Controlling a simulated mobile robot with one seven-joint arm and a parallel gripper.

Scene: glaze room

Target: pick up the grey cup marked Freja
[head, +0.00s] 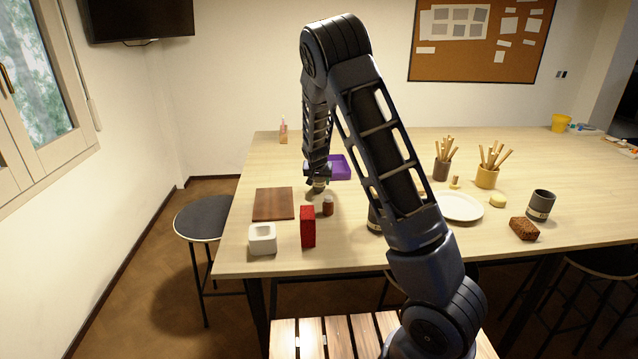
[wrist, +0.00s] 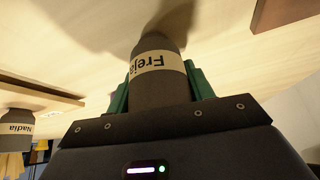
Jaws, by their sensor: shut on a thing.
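The grey cup marked Freja (wrist: 158,62) sits between the green fingers of my gripper (wrist: 160,85) in the wrist view. Its pale label faces the camera, and the fingers are shut on its sides. In the head view my gripper (head: 317,172) is low over the table, beside a purple tray, with a small part of the cup (head: 319,187) showing under it. A shadow lies close to the cup; I cannot tell whether it touches the table. Another grey cup, marked Nadia (wrist: 17,122), stands apart at the left of the wrist view.
A brown board (head: 273,204), a white block-shaped holder (head: 262,239), a red box (head: 308,226) and a small brown jar (head: 328,206) stand near my gripper. The purple tray (head: 341,167) is just behind. A labelled grey cup (head: 540,205) and white plate (head: 460,206) are at right.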

